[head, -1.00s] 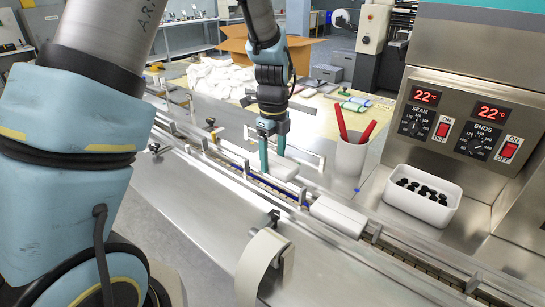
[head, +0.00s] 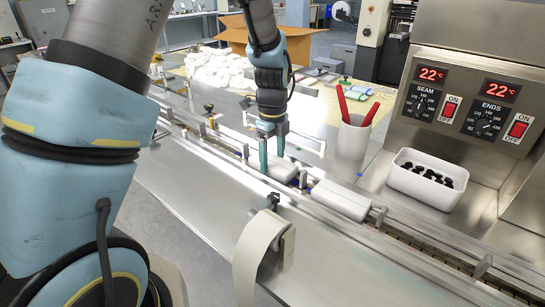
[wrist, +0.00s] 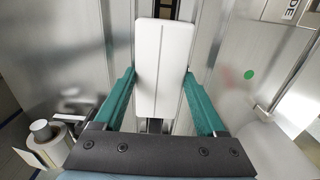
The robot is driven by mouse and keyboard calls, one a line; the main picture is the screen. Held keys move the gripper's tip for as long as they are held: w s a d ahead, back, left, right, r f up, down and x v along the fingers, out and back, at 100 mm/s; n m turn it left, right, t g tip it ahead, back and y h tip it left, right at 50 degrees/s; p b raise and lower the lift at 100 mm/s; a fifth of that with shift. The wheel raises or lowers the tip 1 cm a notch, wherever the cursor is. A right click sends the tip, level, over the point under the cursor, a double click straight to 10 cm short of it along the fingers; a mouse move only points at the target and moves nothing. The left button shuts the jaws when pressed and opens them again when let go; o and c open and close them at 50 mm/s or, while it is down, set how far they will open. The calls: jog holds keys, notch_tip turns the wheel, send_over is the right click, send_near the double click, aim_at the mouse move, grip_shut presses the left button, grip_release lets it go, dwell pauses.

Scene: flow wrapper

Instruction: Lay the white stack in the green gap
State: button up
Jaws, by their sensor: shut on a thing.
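My gripper (head: 273,162) is shut on a white stack (head: 284,172), a flat white block low at the rails of the wrapper's infeed channel. In the wrist view my gripper (wrist: 160,78) has one teal finger on each long side of the white stack (wrist: 162,65), which points away along the channel. Another white block (head: 340,199) lies in the channel a little to the right, apart from the held one. I cannot make out a green gap; the held stack and fingers cover part of the channel.
Metal rails (head: 405,236) run along both sides of the channel. Behind it stand a white cup (head: 352,140) with red-handled tools and a white bin (head: 427,180) of black pieces. A cardboard box (head: 255,40) stands at the back.

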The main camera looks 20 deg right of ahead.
jog(key=shift+f, duration=0.2)
dwell(0.5)
jog(key=o, duration=1.3)
jog(key=shift+c, duration=0.2)
jog(key=shift+r, duration=0.1)
notch_tip(320, 180, up, 11)
jog(key=b, duration=0.2)
jog(key=shift+f, duration=0.2)
